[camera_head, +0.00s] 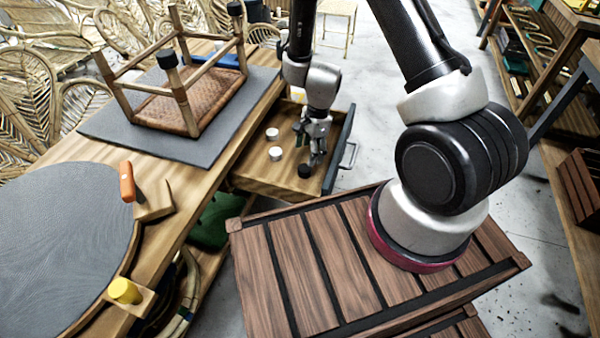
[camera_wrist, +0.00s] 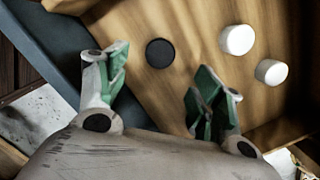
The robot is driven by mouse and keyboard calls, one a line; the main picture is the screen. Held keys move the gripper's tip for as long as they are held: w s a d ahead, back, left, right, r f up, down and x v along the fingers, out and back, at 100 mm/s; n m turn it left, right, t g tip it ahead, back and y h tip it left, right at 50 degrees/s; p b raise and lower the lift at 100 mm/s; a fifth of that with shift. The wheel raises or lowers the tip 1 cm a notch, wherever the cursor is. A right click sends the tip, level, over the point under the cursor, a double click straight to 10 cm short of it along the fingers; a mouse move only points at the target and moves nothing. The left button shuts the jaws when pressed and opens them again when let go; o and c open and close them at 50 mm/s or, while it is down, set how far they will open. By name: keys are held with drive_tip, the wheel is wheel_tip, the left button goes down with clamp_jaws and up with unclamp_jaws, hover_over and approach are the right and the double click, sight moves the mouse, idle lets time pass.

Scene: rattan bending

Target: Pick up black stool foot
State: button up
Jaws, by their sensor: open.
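The black stool foot (camera_head: 304,170) is a small dark round piece lying in the open wooden drawer (camera_head: 262,180). In the wrist view the black stool foot (camera_wrist: 159,53) lies on the drawer floor, just beyond the gap between my fingertips. My gripper (camera_head: 314,148) is inside the drawer area, pointing down above the foot. In the wrist view my gripper (camera_wrist: 160,85) is open and empty, its green-padded fingers apart. An upturned wooden stool (camera_head: 185,110) stands on a grey mat (camera_head: 110,130), with black feet on some of its legs.
Two white round pieces (camera_head: 272,133) (camera_head: 276,153) lie in the drawer beside the black foot. The drawer's dark front panel (camera_head: 338,150) with its handle is close to my gripper. The workbench holds an orange-handled tool (camera_head: 127,182) and a yellow piece (camera_head: 124,290). Shelves stand at right.

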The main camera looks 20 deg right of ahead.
sight(305, 168)
drive_tip(key=f, duration=0.2)
drive_tip(key=a+f, duration=0.1)
drive_tip(key=f, duration=0.4)
drive_tip(key=shift+s+a+f, duration=0.15)
drive_tip(key=shift+f, duration=0.05)
drive_tip(key=shift+c, duration=0.3)
drive_tip(key=c, duration=0.9)
